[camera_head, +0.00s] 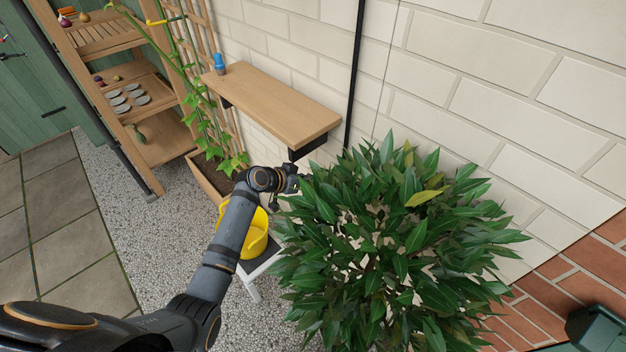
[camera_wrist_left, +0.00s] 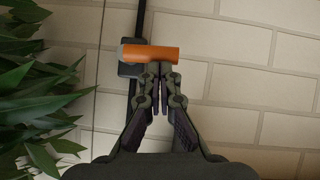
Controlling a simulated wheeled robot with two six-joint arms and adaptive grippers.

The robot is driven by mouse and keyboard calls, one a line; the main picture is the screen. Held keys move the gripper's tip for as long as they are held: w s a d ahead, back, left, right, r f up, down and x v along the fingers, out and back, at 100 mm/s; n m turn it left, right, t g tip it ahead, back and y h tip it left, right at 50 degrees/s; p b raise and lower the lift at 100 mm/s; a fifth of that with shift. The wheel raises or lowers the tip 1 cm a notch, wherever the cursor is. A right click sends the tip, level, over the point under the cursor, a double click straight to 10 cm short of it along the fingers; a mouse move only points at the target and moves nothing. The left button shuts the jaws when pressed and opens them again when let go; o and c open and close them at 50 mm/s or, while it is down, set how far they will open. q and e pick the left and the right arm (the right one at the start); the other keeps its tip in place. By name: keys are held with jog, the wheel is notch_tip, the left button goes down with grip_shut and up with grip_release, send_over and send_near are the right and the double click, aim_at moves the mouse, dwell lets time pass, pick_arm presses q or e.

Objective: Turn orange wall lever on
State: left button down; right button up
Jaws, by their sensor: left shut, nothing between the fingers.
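The orange lever (camera_wrist_left: 152,53) shows in the left wrist view, on a dark mount (camera_wrist_left: 128,70) at the black wall pipe (camera_wrist_left: 139,22). It lies crosswise in that picture, with its free end to the right. My left gripper (camera_wrist_left: 159,76) is shut and empty, its fingertips right at the lower edge of the lever; I cannot tell whether they touch it. In the head view my left arm reaches to the wall side of the bush, and its fingertips are mostly hidden by leaves. The lever is hidden there too. My right gripper is not in view.
A large leafy bush (camera_head: 385,245) stands close beside my left gripper. A yellow bucket (camera_head: 256,236) sits on a small stool (camera_head: 262,262) beside my arm. Open gravel lies to the left.

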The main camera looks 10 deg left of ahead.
pick_arm(q)
notch_tip(320, 180, down, 7)
jog(key=d+n+g+h+b, duration=0.1)
jog(key=n+h+b, duration=0.8)
jog(key=b, duration=0.9)
jog(key=shift+s+f+n+g+h, duration=0.15)
jog(key=shift+s+n+g+h, duration=0.2)
jog(key=shift+n, duration=0.55)
jog(key=shift+w, duration=0.1)
